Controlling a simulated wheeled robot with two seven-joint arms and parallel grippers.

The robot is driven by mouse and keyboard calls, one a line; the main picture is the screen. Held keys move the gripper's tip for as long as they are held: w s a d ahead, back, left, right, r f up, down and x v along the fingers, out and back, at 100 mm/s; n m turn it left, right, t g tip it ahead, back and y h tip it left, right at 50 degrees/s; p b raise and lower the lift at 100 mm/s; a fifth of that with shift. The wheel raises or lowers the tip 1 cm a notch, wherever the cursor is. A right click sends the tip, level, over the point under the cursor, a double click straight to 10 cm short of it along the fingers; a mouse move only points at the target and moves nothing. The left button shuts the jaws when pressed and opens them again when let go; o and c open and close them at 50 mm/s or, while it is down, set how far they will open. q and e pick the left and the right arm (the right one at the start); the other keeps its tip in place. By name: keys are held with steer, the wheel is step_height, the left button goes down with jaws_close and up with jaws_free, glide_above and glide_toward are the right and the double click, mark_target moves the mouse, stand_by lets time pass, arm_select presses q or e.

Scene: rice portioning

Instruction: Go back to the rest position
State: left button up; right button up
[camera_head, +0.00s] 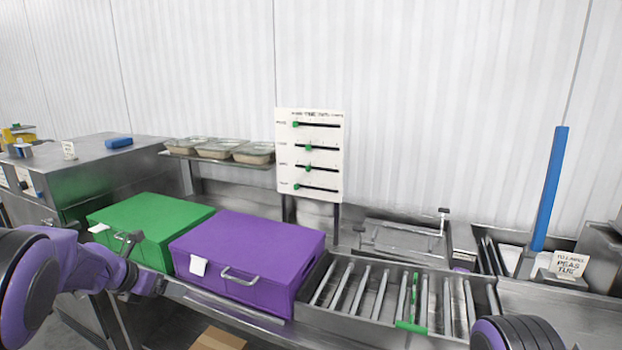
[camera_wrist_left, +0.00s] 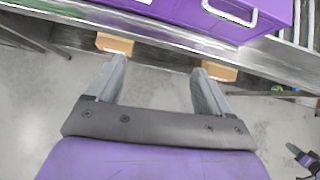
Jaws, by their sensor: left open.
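My left gripper (camera_head: 143,262) is at the left of the head view, in front of the green box (camera_head: 155,225) and left of the purple box (camera_head: 250,250). In the left wrist view the left gripper (camera_wrist_left: 163,62) is open, with its two grey fingers apart and nothing between them. The purple box's front and metal handle (camera_wrist_left: 230,12) show beyond the fingers. Part of my right arm (camera_head: 515,335) shows at the lower right of the head view; its gripper is not in view.
A steel bench edge (camera_head: 215,298) runs below the boxes. A slotted steel bin (camera_head: 345,300) stands right of the purple box. Several filled trays (camera_head: 215,148) sit on a shelf behind. A slider board (camera_head: 310,150) and a blue upright post (camera_head: 551,190) stand farther right.

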arm_select(q)
steer(key=s+d+f+m+t+y+b, duration=0.15)
steer(key=s+f+m, duration=0.35)
steer(key=f+m, duration=0.95)
steer(key=s+d+f+m+t+y+b, duration=0.1)
steer(key=s+d+f+m+t+b, duration=0.35)
steer(key=m, duration=1.75)
steer(key=s+f+n+g+y, duration=0.1)
steer(key=s+f+n+g, duration=0.2)
steer(key=s+f, duration=0.4)
steer(key=s+f+n+g+y+b, duration=0.1)
steer(key=s+f+n+g, duration=0.3)
steer(key=s, duration=1)
steer(key=s+f+n+g+y+b, duration=0.1)
steer(key=s+f+n+g+y, duration=0.1)
steer(key=s+f, duration=0.7)
steer(key=shift+s+a+f+n+g, duration=0.3)
steer(key=shift+s+a+n+g, duration=0.05)
steer(key=shift+s+n+g, duration=0.6)
arm_select(e)
step_height(320, 180, down, 8)
steer(key=shift+w+f, duration=0.25)
arm_select(q)
steer(key=shift+w, duration=0.15)
